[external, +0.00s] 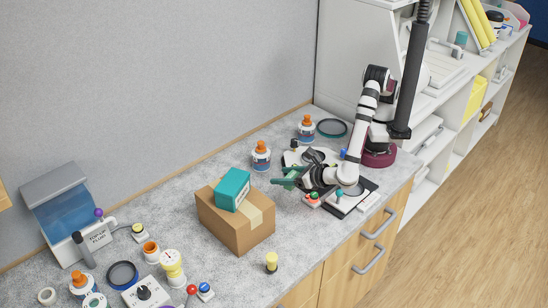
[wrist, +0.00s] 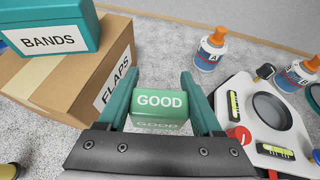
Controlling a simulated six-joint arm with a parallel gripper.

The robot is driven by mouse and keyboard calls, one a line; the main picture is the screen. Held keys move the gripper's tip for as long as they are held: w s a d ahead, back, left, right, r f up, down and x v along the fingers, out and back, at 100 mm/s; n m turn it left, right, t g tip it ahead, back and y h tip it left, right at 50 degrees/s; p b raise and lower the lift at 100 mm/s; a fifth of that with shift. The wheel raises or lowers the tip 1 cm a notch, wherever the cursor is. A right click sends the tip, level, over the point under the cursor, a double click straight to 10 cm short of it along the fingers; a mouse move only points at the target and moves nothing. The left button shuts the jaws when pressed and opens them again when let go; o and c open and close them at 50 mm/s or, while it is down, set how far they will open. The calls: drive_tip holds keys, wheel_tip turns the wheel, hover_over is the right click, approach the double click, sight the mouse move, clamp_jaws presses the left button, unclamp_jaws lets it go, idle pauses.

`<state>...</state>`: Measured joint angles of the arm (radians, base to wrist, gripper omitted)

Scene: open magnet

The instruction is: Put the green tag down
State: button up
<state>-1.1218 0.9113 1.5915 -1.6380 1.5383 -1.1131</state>
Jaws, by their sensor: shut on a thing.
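My gripper (external: 290,180) is over the worktop, just right of the cardboard box. In the wrist view my gripper (wrist: 160,92) has its two green fingers on either side of the green tag (wrist: 160,106), a small block marked GOOD on its top and near faces. It is shut on the tag. The tag looks level between the fingers. The grey speckled worktop shows beyond it; I cannot tell how far the tag is above the surface. In the external view the tag cannot be told apart from the green fingers.
A cardboard box (external: 236,228) marked FLAPS, with a teal BANDS box (external: 232,189) on it, stands close left. A white panel with a round dark recess (wrist: 272,110) lies close right. Orange-capped bottles (external: 261,155) stand behind. Some worktop between them is bare.

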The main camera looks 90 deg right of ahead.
wheel_tip(320, 180, up, 10)
drive_tip(key=n+t+y, duration=0.2)
drive_tip(key=n+y, duration=0.5)
hover_over(197, 187)
wheel_tip(197, 187, down, 21)
drive_tip(key=shift+f, duration=0.25)
drive_tip(key=shift+f, duration=0.1)
drive_tip(key=o, duration=1.4)
